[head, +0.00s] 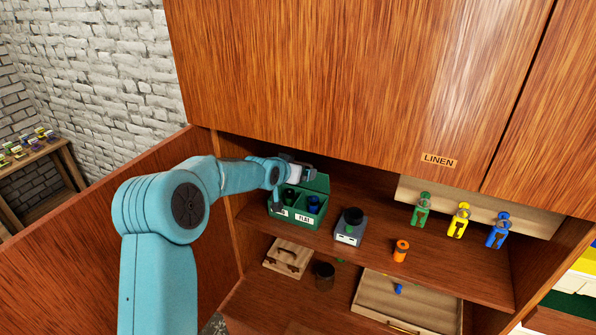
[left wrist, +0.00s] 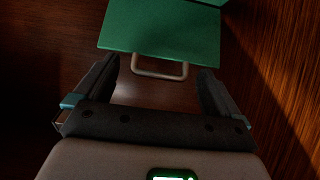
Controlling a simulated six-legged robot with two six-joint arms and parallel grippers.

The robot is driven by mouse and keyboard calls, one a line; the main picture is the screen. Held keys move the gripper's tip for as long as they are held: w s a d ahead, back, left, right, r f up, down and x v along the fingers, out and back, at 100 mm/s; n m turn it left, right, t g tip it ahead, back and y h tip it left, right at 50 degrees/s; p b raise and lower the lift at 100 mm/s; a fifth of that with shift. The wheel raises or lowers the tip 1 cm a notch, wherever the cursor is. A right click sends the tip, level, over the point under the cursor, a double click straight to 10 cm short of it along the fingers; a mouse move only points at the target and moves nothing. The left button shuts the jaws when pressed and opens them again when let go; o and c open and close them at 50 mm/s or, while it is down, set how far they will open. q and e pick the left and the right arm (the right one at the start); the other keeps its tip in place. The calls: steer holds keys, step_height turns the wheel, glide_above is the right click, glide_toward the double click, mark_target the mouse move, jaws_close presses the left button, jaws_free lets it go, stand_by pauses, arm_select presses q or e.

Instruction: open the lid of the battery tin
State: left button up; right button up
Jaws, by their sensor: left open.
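The battery tin (head: 296,217) is a green box on the shelf at the left. It has compartments with dark and blue things in them, and a label reading FLAT on its front. Its green lid (head: 320,183) stands raised at the back. In the left wrist view a flat green panel, which looks like the lid (left wrist: 160,32), has a metal wire loop (left wrist: 160,72) at its near edge. My left gripper (head: 306,174) is open at the lid, partly hiding it. In the left wrist view its fingers (left wrist: 158,72) stand either side of the loop, apart from it. My right gripper is out of view.
Farther right are an orange cylinder (head: 401,250) and green, yellow and blue clamps (head: 458,220). The LINEN cupboard front (head: 370,70) overhangs the shelf.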

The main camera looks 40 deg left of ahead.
arm_select(q)
steer(key=b+v, duration=0.5)
steer(key=v, duration=1.1)
steer(key=shift+b, duration=0.3)
steer(key=shift+s+r, duration=0.1)
steer(key=shift+c, duration=0.3)
